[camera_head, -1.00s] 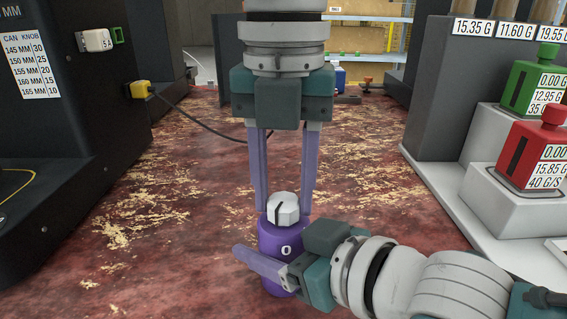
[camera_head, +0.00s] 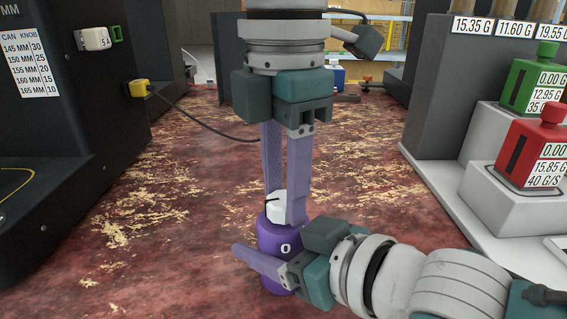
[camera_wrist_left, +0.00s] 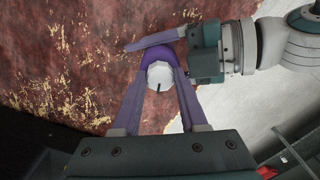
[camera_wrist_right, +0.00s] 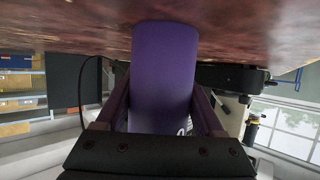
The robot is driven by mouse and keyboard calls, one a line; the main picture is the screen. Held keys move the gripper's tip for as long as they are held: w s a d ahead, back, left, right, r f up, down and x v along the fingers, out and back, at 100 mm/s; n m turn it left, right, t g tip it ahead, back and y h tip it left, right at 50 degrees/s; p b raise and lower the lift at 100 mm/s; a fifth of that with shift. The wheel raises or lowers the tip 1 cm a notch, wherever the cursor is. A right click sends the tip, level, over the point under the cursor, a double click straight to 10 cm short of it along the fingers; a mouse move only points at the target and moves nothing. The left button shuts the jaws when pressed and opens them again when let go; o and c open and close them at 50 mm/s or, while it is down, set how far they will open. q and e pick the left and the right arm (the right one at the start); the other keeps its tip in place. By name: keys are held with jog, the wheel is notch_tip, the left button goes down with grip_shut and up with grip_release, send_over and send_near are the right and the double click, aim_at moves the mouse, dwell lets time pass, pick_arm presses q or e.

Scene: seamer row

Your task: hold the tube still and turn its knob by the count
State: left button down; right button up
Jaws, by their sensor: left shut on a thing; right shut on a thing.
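The purple tube (camera_head: 271,240) stands upright on the mottled red surface, with a white "0" on its side. Its white faceted knob (camera_head: 277,208) is on top and carries a dark pointer line, which also shows on the knob in the left wrist view (camera_wrist_left: 160,75). My left gripper (camera_head: 284,210) comes down from above and is shut on the knob, one finger on each side. My right gripper (camera_head: 262,268) comes in from the right, low down, and is shut on the tube's body. The tube fills the middle of the right wrist view (camera_wrist_right: 163,75). The fingers hide part of the knob.
A dark machine with a can and knob table (camera_head: 33,72) stands at left. A green weight-labelled block (camera_head: 530,88) and a red one (camera_head: 530,148) sit on pale steps at right. A black cable (camera_head: 205,128) crosses the surface behind. The middle surface is otherwise clear.

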pick_arm(q)
jog(key=shift+m, duration=0.8)
jog(key=shift+c, duration=2.4)
grip_release()
jog(key=shift+o, duration=0.2)
jog(key=shift+s+d, duration=0.1)
